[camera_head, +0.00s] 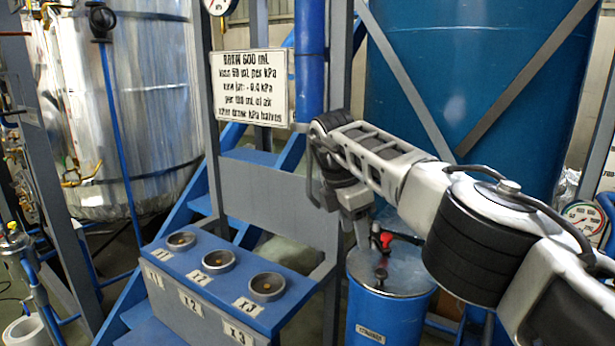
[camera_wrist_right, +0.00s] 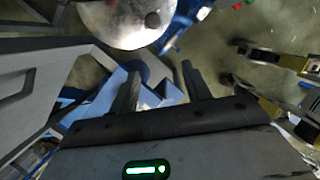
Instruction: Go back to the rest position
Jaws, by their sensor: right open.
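My right arm comes in from the right of the head view and bends down at its far end. My right gripper (camera_head: 358,232) hangs pointing down, just left of and behind the red valve handle (camera_head: 386,239) in the picture. In the right wrist view my right gripper (camera_wrist_right: 160,82) shows two dark fingers spread apart with nothing between them. A round pale metal surface (camera_wrist_right: 125,20) lies beyond the fingers at the top. My left gripper is not in view.
A blue stand (camera_head: 205,271) with several labels and three round sockets is at lower left. A blue drum (camera_head: 388,318) stands below my right arm. A sign (camera_head: 250,88) hangs on the grey frame. A large blue tank (camera_head: 440,75) and a shiny metal vessel (camera_head: 150,90) stand behind.

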